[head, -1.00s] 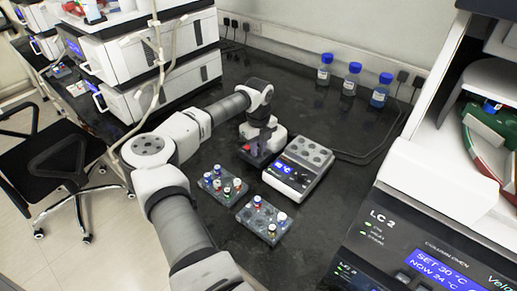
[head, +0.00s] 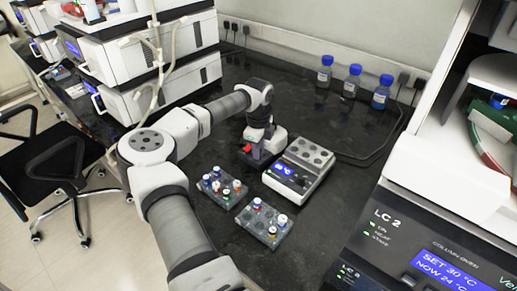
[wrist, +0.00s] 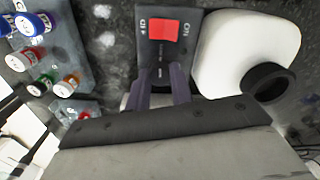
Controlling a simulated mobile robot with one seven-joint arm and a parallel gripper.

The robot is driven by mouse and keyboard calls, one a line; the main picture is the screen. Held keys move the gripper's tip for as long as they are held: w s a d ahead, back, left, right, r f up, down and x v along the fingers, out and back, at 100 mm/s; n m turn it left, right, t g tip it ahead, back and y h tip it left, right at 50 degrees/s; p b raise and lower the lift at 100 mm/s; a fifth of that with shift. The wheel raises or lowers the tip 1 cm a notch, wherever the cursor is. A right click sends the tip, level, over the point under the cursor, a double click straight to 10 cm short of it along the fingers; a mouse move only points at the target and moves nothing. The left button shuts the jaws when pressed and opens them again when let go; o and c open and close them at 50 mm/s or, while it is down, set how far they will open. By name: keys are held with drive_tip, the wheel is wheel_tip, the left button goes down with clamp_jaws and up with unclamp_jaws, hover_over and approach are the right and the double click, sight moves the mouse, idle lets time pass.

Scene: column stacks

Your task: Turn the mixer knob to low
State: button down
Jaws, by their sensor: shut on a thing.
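The mixer (head: 274,144) is a small unit with a white rounded body, a dark front panel and a black round cup; it stands left of the block heater. In the wrist view its white body (wrist: 245,50) is at upper right, the black cup (wrist: 270,83) at right, and the dark panel (wrist: 157,50) with a red switch (wrist: 163,29) at top centre. My gripper (wrist: 163,78) is over the panel's lower part, its fingers closed on the mixer knob, which they mostly hide. The knob's setting cannot be read. In the head view my gripper (head: 258,134) is at the mixer's front.
Two vial racks (head: 221,187) (head: 265,223) with coloured caps stand close in front. A block heater (head: 298,170) with a lit display is to the right. Blue-capped bottles (head: 353,80) stand at the back, with a dark cable running along the bench. The column oven (head: 430,235) is at right front.

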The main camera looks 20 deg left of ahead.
drive_tip(key=shift+r, duration=0.15)
drive_tip(key=c, duration=1.2)
unclamp_jaws()
drive_tip(key=shift+c, duration=0.2)
wheel_tip(320, 180, up, 14)
drive_tip(key=b, duration=0.2)
drive_tip(key=shift+b, duration=0.4)
